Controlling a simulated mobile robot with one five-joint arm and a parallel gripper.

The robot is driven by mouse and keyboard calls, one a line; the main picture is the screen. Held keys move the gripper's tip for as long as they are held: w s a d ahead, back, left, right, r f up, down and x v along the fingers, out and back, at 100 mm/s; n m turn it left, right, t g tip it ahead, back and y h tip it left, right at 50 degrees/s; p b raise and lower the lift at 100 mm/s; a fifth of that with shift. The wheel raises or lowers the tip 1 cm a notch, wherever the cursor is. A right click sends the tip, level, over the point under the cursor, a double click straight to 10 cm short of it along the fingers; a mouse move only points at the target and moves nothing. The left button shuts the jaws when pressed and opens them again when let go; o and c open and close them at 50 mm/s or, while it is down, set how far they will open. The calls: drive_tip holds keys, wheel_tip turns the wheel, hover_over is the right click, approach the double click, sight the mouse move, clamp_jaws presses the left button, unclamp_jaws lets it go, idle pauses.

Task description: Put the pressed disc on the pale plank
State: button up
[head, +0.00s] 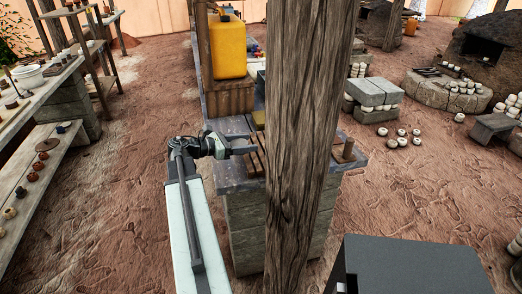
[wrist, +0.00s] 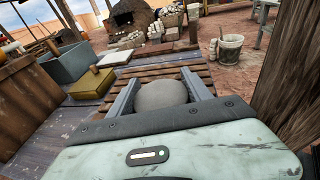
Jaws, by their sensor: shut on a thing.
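My gripper (wrist: 161,76) is shut on a rounded grey piece, seemingly the pressed disc (wrist: 161,95), which sits between the two fingers in the wrist view. The disc is over a brown slatted rack (wrist: 163,71); I cannot tell whether it touches the slats. In the head view my gripper (head: 250,146) reaches over the stone-built bench (head: 243,208), and the disc is not visible there. A thick wooden post hides much of the bench. I cannot clearly make out which piece is the pale plank.
The wooden post (head: 300,140) stands close to the right of my gripper. On the bench are a yellowish block (wrist: 93,84) and a grey bin (wrist: 72,64). A yellow container (head: 229,48) stands behind. Shelves (head: 45,110) line the left; dirt floor lies between.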

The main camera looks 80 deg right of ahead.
sight(259, 153)
drive_tip(key=x, duration=0.5)
drive_tip(key=shift+s+d+r, duration=0.2)
drive_tip(key=shift+d+r, duration=0.05)
drive_tip(key=shift+d, duration=0.15)
wheel_tip(259, 153, down, 4)
drive_tip(key=b, duration=0.4)
drive_tip(key=shift+r, duration=0.25)
drive_tip(key=shift+f, duration=0.2)
drive_tip(key=o, duration=1.6)
drive_tip(key=shift+r, duration=0.1)
